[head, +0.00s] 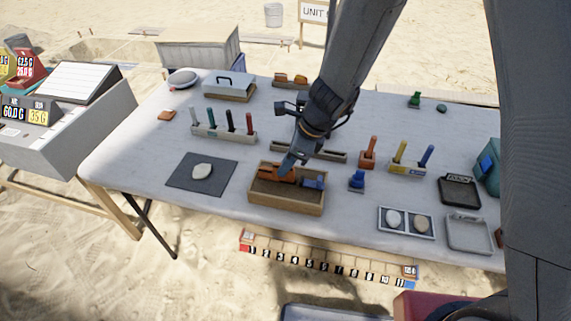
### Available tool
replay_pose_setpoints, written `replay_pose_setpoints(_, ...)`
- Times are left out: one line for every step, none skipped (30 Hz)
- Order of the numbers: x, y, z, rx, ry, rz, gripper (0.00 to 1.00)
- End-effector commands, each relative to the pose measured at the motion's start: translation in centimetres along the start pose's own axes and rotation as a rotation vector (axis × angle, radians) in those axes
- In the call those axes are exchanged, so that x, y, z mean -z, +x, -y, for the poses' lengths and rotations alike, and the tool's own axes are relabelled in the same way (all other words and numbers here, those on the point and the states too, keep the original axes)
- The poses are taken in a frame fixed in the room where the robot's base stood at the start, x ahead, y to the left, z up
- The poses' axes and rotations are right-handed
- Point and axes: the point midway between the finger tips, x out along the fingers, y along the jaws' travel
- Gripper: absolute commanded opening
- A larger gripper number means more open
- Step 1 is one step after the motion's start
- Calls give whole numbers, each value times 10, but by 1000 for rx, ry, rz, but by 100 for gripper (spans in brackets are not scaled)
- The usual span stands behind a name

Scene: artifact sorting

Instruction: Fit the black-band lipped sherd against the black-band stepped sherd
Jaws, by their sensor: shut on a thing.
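A wooden tray (287,206) with a dark bed stands near the front edge of the table. My gripper (288,168) reaches down over the tray and is shut on an orange-brown piece there. My gripper partly hides this piece. The black bands, the lip and the step are too small to make out. I cannot tell the two sherds apart or whether they touch.
A dark mat (182,183) with a pale stone lies left of the tray. A rack of several coloured tools (228,135) stands behind it. A small blue stand (357,180) and a two-stone tray (406,233) are at the right. Orange pieces (291,79) sit at the back.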

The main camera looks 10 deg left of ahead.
Motion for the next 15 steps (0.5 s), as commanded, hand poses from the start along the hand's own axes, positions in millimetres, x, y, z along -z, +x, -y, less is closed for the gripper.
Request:
replay_pose_setpoints(1,2,0,0,0,0,0)
replay_pose_setpoints(1,2,0,0,0,0,0)
replay_pose_setpoints(1,3,0,0,0,0,0)
replay_pose_setpoints(2,4,0,0,0,0,0)
replay_pose_setpoints(2,4,0,0,0,0,0)
replay_pose_setpoints(2,5,0,0,1,0,0)
replay_pose_setpoints(2,6,0,0,1,0,0)
replay_pose_setpoints(3,6,0,0,1,0,0)
replay_pose_setpoints(3,7,0,0,1,0,0)
replay_pose_setpoints(3,8,0,0,1,0,0)
replay_pose_setpoints(4,8,0,0,1,0,0)
replay_pose_setpoints(4,9,0,0,1,0,0)
replay_pose_setpoints(4,10,0,0,1,0,0)
replay_pose_setpoints(4,10,0,0,1,0,0)
replay_pose_setpoints(5,11,0,0,1,0,0)
